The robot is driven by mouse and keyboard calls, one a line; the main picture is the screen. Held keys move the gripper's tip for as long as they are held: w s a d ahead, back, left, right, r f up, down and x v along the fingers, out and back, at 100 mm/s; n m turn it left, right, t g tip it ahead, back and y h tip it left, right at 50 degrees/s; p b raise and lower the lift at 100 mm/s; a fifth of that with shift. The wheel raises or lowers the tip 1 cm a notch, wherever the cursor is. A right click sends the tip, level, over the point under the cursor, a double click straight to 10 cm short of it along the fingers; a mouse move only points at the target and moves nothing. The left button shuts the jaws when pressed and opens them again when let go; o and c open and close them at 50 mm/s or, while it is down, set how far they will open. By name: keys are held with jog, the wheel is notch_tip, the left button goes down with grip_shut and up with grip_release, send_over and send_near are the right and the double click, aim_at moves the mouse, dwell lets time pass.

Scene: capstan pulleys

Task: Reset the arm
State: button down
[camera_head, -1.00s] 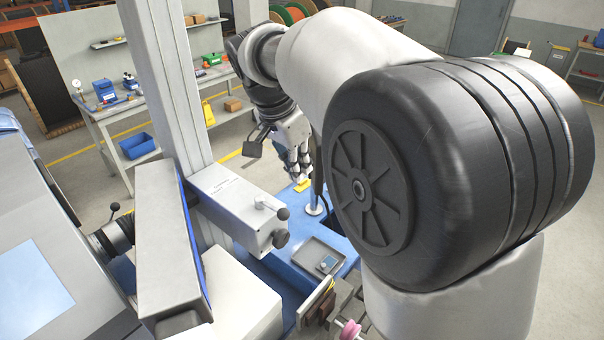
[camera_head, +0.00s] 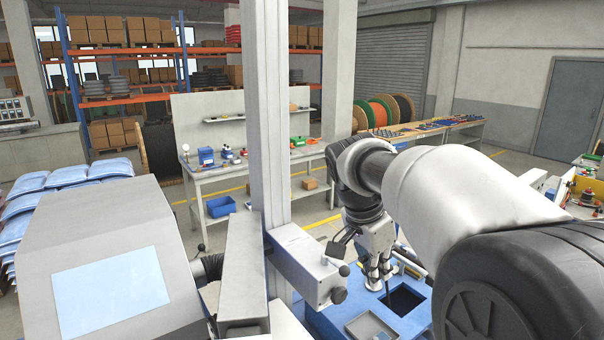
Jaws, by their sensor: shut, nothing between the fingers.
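My gripper (camera_head: 377,286) points down over the blue bench top (camera_head: 331,327) in the lower right middle of the head view. Its fingers are together with nothing visible between them. My arm (camera_head: 440,190) reaches in from the right and bends down at the wrist. Its large black joint hides the bench's right part.
A grey column (camera_head: 268,120) with a grey machine block (camera_head: 305,264) stands left of my gripper. A shallow grey tray (camera_head: 370,328) and a dark square opening (camera_head: 402,301) lie close to it. A machine with a pale screen (camera_head: 112,290) fills the lower left. A workbench (camera_head: 240,172) stands behind.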

jog(key=s+f+n+t+y+b, duration=0.1)
jog(key=s+f+n+b, duration=0.5)
jog(key=s+f, duration=0.3)
jog(key=s+f+n+t+y+b, duration=0.2)
jog(key=s+f+n+b, duration=0.4)
jog(key=s, duration=1.2)
notch_tip(320, 180, down, 4)
jog(key=shift+s+a+r+n+b, duration=0.15)
jog(key=shift+s+a+n+b, duration=0.15)
jog(key=shift+b, duration=0.55)
jog(key=shift+w, duration=0.1)
